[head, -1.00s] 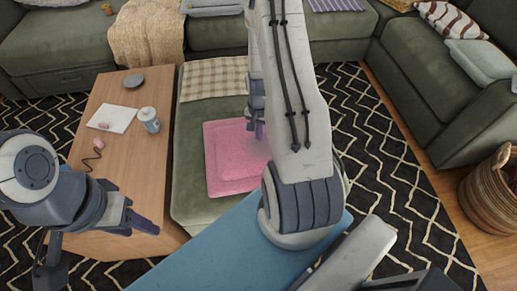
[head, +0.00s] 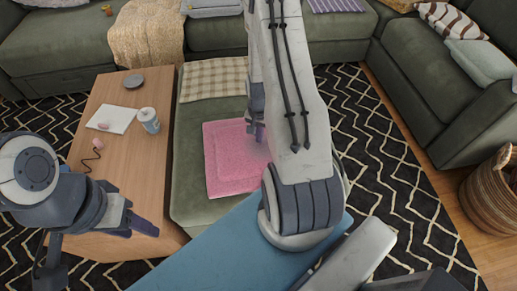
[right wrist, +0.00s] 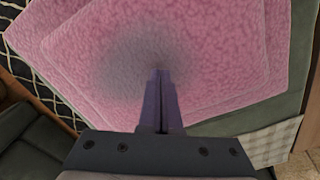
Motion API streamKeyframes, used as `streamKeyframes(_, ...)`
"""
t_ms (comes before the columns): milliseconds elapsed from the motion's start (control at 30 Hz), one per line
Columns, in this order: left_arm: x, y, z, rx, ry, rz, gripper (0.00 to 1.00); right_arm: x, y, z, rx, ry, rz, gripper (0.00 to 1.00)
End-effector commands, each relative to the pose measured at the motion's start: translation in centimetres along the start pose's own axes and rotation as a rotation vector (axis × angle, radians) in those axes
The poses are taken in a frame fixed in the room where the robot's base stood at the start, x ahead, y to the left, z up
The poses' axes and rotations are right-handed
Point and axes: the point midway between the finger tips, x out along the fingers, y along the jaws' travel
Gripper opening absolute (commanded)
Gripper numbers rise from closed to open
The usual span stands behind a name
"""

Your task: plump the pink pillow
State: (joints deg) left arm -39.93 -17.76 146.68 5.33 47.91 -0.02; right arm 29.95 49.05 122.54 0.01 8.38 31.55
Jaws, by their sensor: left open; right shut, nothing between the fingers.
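The pink pillow (head: 228,165) lies flat on the green ottoman seat in the middle of the head view. My right arm covers its right side. In the right wrist view the pillow (right wrist: 215,50) fills the upper part, with a grey shadowed patch in front of the fingers. My right gripper (head: 257,135) is shut and points down at the pillow; its fingertips (right wrist: 160,75) are over the pillow, and I cannot tell whether they touch it. My left gripper (head: 150,226) is open and empty, over the near end of the wooden table.
The wooden table (head: 115,175) left of the ottoman (head: 195,205) holds a jar (head: 149,120), a white sheet (head: 110,118) and a dark round lid (head: 133,81). A checkered cloth (head: 213,80) lies behind the pillow. Green sofas (head: 215,37) stand behind and right. A basket (head: 490,195) is far right.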

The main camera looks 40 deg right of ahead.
Motion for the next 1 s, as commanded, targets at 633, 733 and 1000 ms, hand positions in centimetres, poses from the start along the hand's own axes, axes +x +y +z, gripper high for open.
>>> streamKeyframes(633, -1.4, 0.1, -0.1, 0.0, 0.0, 0.0, 0.5, -1.3, 0.0, 0.1, 0.0, -0.001, 0.001, 0.0)
streamKeyframes(733, -1.4, 0.1, -0.1, 0.0, 0.0, 0.0, 0.5, -1.4, 0.0, 0.1, 0.0, -0.001, 0.001, 0.0)
streamKeyframes(1000, -1.6, 0.1, -0.1, 0.0, 0.0, 0.0, 0.5, -1.6, 0.0, 0.0, 0.0, -0.001, 0.0, 0.0)
